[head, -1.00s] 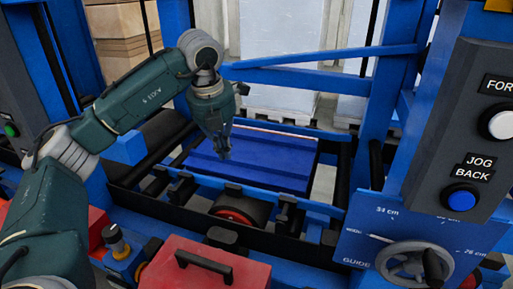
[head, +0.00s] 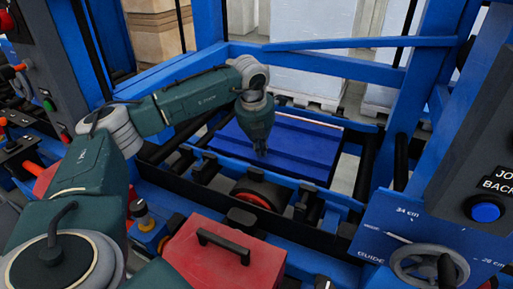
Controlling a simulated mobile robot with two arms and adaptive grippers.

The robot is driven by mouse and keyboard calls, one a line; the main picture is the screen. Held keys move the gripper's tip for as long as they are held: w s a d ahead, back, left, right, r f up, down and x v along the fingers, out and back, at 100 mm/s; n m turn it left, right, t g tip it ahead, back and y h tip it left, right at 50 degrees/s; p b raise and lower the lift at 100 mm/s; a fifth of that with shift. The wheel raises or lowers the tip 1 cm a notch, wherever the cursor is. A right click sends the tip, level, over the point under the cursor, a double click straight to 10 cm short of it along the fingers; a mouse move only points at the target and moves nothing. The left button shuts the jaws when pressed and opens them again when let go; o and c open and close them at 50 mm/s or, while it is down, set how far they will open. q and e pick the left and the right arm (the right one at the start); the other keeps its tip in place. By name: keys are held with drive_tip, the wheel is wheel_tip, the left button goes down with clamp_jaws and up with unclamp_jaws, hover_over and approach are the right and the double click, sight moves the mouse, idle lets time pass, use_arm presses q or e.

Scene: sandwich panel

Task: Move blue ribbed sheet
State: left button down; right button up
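The blue ribbed sheet (head: 302,148) lies flat inside the blue machine frame, with raised ribs on its top and a pale far edge. My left gripper (head: 260,151) points down at the left part of the sheet and hides some of it. Its fingertips look close together and at or just above the surface; I cannot tell whether they touch it or grip anything. My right gripper is out of view.
A red box (head: 228,248) with a black handle stands nearer. A guide handwheel (head: 428,265) and button panel (head: 480,170) are at right. A blue crossbar (head: 360,43) spans behind.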

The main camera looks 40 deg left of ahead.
use_arm(q)
drive_tip(key=shift+w+a, duration=0.1)
drive_tip(key=shift+w, duration=0.2)
drive_tip(key=shift+w+a, duration=0.2)
drive_tip(key=shift+w, duration=0.65)
drive_tip(key=shift+w+a, duration=0.15)
drive_tip(key=shift+w, duration=0.7)
drive_tip(key=shift+s, duration=0.1)
